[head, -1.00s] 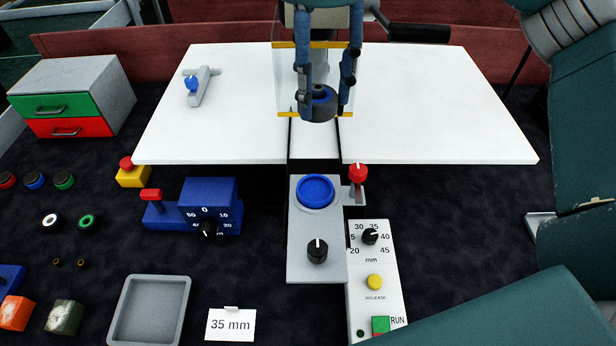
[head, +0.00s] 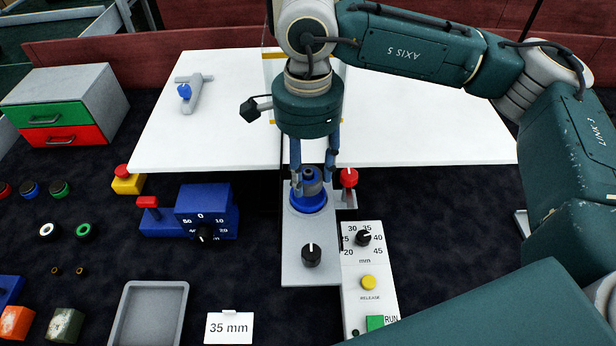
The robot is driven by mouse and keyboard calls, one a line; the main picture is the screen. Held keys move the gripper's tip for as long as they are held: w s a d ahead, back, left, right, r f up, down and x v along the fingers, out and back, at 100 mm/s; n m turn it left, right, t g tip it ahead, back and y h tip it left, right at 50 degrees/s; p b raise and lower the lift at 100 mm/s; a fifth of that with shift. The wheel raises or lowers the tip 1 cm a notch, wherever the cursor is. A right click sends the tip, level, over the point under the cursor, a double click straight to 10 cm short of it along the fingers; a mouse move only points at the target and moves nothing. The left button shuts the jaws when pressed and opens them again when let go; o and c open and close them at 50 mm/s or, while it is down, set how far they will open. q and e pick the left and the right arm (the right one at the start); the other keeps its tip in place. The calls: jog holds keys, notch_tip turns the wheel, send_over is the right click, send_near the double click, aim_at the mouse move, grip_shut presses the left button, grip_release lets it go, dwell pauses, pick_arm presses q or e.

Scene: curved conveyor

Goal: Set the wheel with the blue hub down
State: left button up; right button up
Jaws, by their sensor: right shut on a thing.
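My right gripper (head: 312,184) points down over the grey fixture plate (head: 308,268). It is shut on the wheel (head: 312,184), a small dark wheel whose blue hub is mostly hidden between the fingers. The wheel is at the blue round seat (head: 307,204) on the plate, over its back part. I cannot tell whether it touches the seat. My left gripper is not in view.
A red-knobbed lever (head: 349,178) stands close right of the seat. A black knob (head: 311,255) is in front of it. A control panel (head: 380,282) is at the right, a blue dial box (head: 208,206) at the left. An empty grey tray (head: 127,318) lies front left.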

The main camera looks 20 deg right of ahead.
notch_tip(320, 180, down, 3)
jog(key=shift+f+p, duration=0.15)
jog(key=shift+p, duration=0.2)
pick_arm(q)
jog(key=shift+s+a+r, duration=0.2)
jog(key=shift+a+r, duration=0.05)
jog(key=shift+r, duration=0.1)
pick_arm(e)
jog(key=shift+f+b, duration=0.2)
jog(key=shift+b, duration=0.1)
jog(key=o, duration=0.9)
jog(key=shift+r, duration=0.1)
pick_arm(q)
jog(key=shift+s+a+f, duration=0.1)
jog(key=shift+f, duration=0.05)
